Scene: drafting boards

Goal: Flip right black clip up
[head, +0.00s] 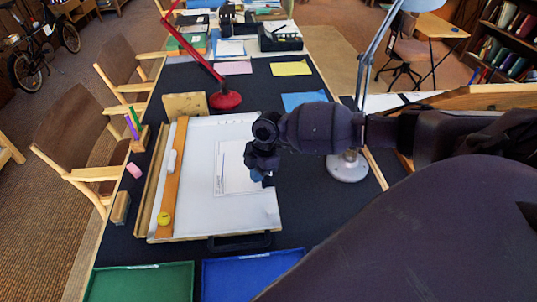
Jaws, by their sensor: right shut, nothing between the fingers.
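A white drafting board (200,140) lies on the dark table, with a paper sheet (228,180) on its right half. My right gripper (262,177) reaches in from the right and points down over the sheet's right side. It is shut and empty; I cannot tell whether its tips touch the board. I cannot make out the right black clip; my gripper and arm hide part of the board's right side. A black handle-like bar (240,242) shows at the board's near edge. My left gripper is not in view.
An orange-brown wooden strip (178,140) lies along the board's left, with yellow tape (163,218) on it. A green tray (140,283) and blue tray (225,280) lie in front. A red lamp (225,99) and a silver lamp base (348,168) stand behind and right.

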